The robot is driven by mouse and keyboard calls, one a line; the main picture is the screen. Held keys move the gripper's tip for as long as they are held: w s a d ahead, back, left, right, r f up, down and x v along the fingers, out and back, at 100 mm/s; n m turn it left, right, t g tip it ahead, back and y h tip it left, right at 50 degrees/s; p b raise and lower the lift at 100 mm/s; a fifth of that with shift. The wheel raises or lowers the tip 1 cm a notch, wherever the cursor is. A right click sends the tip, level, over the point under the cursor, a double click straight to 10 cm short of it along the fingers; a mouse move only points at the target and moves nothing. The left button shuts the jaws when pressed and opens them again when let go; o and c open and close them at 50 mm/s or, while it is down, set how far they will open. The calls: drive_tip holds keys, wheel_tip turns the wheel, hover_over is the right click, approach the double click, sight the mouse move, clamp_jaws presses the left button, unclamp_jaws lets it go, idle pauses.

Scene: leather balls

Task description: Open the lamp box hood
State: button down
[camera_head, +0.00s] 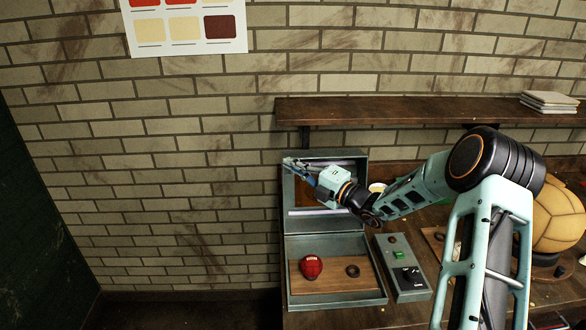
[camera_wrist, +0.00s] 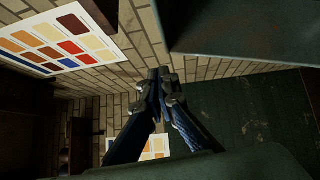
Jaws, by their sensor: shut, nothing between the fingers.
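The grey-green lamp box stands on the bench, with its lower tray (camera_head: 336,303) facing up. Its hood (camera_head: 328,225) stands raised at the back of the tray, inner side toward the camera, with pale lamp strips along it. A red ball (camera_head: 311,267) and a small dark ring (camera_head: 352,270) rest on the wooden floor of the tray. My gripper (camera_head: 287,163) is in front of the hood at its upper left edge; contact cannot be told. In the wrist view, my gripper's fingertips (camera_wrist: 160,74) are together with nothing between them. My arm partly hides the hood.
A control panel (camera_head: 405,284) with a green button and black knob sits right of the box. A wooden shelf (camera_head: 400,111) runs above the hood. A large tan leather ball (camera_head: 558,217) sits at the right, behind my arm.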

drive_tip(key=w, duration=0.2)
drive_tip(key=shift+w, duration=0.3)
drive_tip(key=shift+w+r, duration=0.1)
drive_tip(key=shift+r+p, duration=0.1)
drive_tip(key=shift+p, duration=0.2)
